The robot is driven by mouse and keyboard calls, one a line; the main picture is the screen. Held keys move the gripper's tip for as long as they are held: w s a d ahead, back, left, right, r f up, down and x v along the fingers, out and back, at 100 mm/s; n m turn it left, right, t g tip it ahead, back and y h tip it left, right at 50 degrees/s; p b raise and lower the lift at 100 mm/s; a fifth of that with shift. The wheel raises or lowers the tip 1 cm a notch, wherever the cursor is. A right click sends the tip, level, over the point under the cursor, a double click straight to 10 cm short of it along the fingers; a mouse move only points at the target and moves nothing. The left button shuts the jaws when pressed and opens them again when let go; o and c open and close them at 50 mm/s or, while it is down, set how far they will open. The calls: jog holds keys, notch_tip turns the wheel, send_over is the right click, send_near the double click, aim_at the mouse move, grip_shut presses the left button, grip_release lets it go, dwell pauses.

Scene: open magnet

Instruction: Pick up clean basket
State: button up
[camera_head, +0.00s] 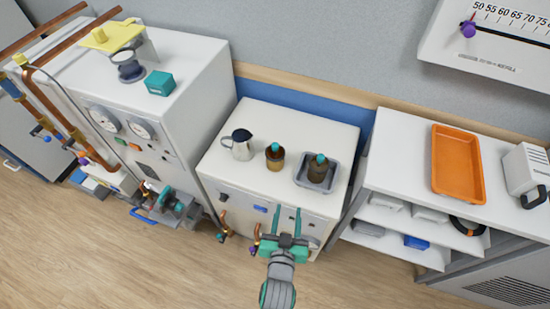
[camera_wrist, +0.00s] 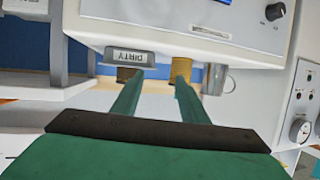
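No basket with a readable "clean" label shows. A small grey basket (camera_head: 302,182) stands on the middle white cabinet with a dark brown, teal-capped bottle (camera_head: 318,170) in it. In the wrist view, which looks upside down, this grey basket (camera_wrist: 128,57) bears a label that seems to read DIRTY. An orange tray (camera_head: 457,165), empty, lies on the right-hand white unit; no label on it can be read. My gripper (camera_head: 287,212) is in front of the middle cabinet, apart from both. Its two green fingers (camera_wrist: 160,84) are spread with nothing between them.
A steel jug (camera_head: 240,146) and another brown bottle (camera_head: 275,158) stand left of the grey basket on the cabinet top (camera_head: 300,121). A tall machine with pipes and gauges (camera_head: 160,120) is at left. A white device (camera_head: 527,172) stands right of the orange tray. The wooden floor in front is clear.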

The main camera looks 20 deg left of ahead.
aim_at(275, 143)
jog(key=w+a+r, duration=0.2)
jog(key=w, duration=0.2)
jog(key=w+a+r+n+y, duration=0.1)
jog(key=w+a+r, duration=0.1)
jog(key=w, duration=0.3)
jog(key=w+a+r+n+g+y, duration=0.1)
jog(key=w+a+r, duration=0.1)
jog(key=w+a, duration=0.2)
jog(key=shift+w+a+r, duration=0.2)
jog(key=shift+w, duration=0.45)
jog(key=x, duration=1)
jog(key=shift+w+a, duration=0.15)
jog(key=shift+a, duration=0.2)
grip_shut()
